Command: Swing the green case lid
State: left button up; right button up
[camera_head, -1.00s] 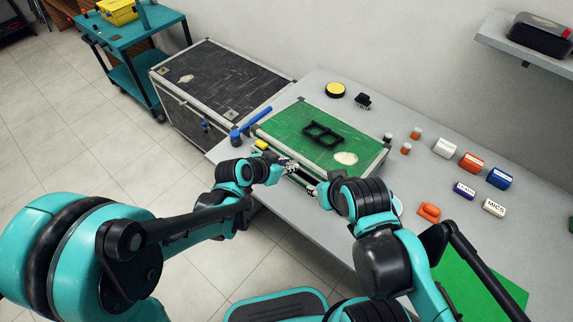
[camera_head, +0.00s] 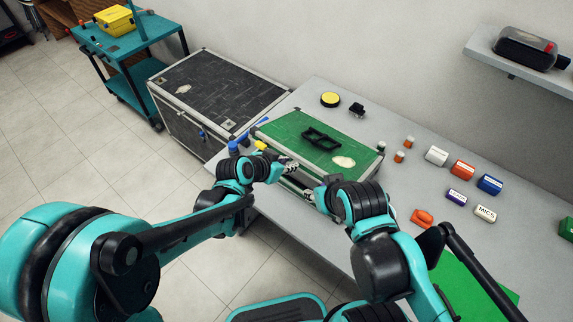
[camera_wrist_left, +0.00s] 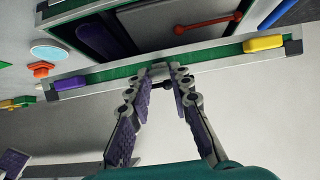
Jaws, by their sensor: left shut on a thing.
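The green case (camera_head: 285,127) lies on the grey table, a black frame-shaped piece (camera_head: 321,138) and a pale patch on its lid. My left gripper (camera_head: 288,166) is at the case's front side, shut on the lid's front edge. In the left wrist view the fingertips (camera_wrist_left: 163,72) meet the green-lined rim (camera_wrist_left: 215,55) between a purple latch (camera_wrist_left: 69,84) and a yellow latch (camera_wrist_left: 262,43). Beyond the rim, the dark inside with a red bar (camera_wrist_left: 208,21) shows, so the lid stands partly open. My right gripper (camera_head: 312,190) is near the front right corner; its fingers are mostly hidden.
A blue-handled tool (camera_head: 240,141) lies left of the case. Behind it are a yellow round thing (camera_head: 330,99) and a small black piece (camera_head: 357,109). Several coloured blocks and an orange piece (camera_head: 422,217) lie to the right. A dark crate (camera_head: 215,88) stands left of the table.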

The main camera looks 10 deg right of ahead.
pick_arm(q)
jog(key=r, duration=0.1)
jog(key=d+r+p, duration=0.1)
jog(key=w+r+p, duration=0.1)
jog(key=shift+d+r, duration=0.15)
jog(key=r+p, duration=0.1)
jog(key=w+d+r+p, duration=0.1)
jog(key=d+r, duration=0.1)
jog(key=r, duration=0.1)
jog(key=shift+w+d+p, duration=0.1)
jog(key=shift+w+p, duration=0.3)
jog(key=w+d+r+p, duration=0.4)
jog(key=d+r, duration=0.1)
jog(key=r, duration=0.1)
jog(key=shift+w+d+r, duration=0.15)
jog(key=shift+d+r, duration=0.05)
jog(key=shift+d, duration=0.05)
dwell(0.5)
